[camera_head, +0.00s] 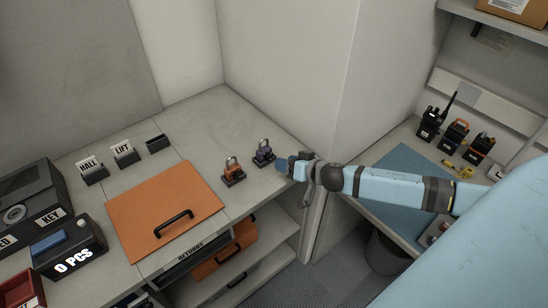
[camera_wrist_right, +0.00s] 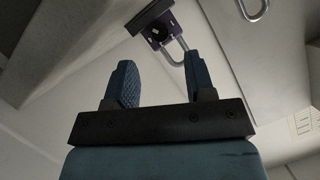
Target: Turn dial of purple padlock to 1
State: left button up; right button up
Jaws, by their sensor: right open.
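The purple padlock (camera_head: 264,151) stands on a small dark base on the counter, right of an orange padlock (camera_head: 232,167) on a similar base. In the right wrist view the purple padlock (camera_wrist_right: 160,30) shows at the top with its metal shackle, beyond the fingertips. My right gripper (camera_head: 284,164) is just right of the purple padlock, apart from it. In the wrist view its two blue fingers (camera_wrist_right: 160,75) are spread with nothing between them. The number on the padlock's dial is too small to read. My left gripper is not in view.
An orange panel with a black handle (camera_head: 165,208) lies left of the padlocks. Label holders marked HALL (camera_head: 91,168) and LIFT (camera_head: 124,152) stand behind it. A wall (camera_head: 300,80) rises behind the counter. Several radios (camera_head: 455,135) stand on the right-hand desk. Counter around the padlocks is clear.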

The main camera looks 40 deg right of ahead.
aim_at(270, 158)
jog(key=x, duration=0.5)
jog(key=shift+w+a+f+p, duration=0.1)
jog(key=shift+w+f+p, duration=0.05)
jog(key=shift+w+p, duration=0.2)
grip_shut()
